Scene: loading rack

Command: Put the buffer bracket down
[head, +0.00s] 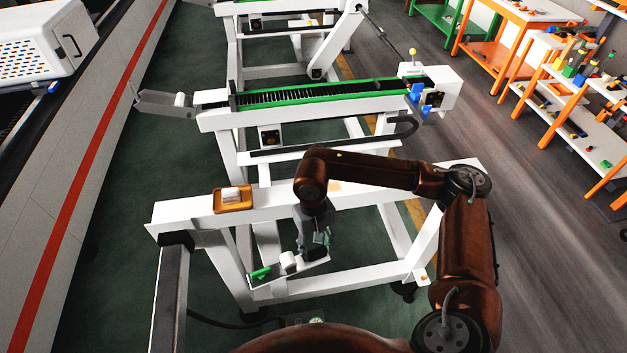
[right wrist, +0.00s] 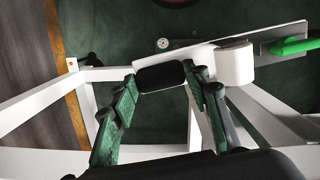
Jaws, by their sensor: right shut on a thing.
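The buffer bracket (head: 290,264) is a pale plate with a white cylinder, a black block and a green end. My right gripper (head: 320,238) is shut on it at the black end and holds it tilted in front of the white rack beam, over the open lower frame. In the right wrist view the black block (right wrist: 160,77) sits between the green-grey fingers of the right gripper (right wrist: 163,84). The white cylinder (right wrist: 235,64) and green end (right wrist: 296,46) stick out to the right. My left gripper is not in view.
The white rack frame (head: 180,212) stands in front of me. An orange tray (head: 218,206) with a white piece sits on its left part. A green-edged conveyor (head: 320,92) lies behind. Orange shelves (head: 560,65) with parts stand at far right.

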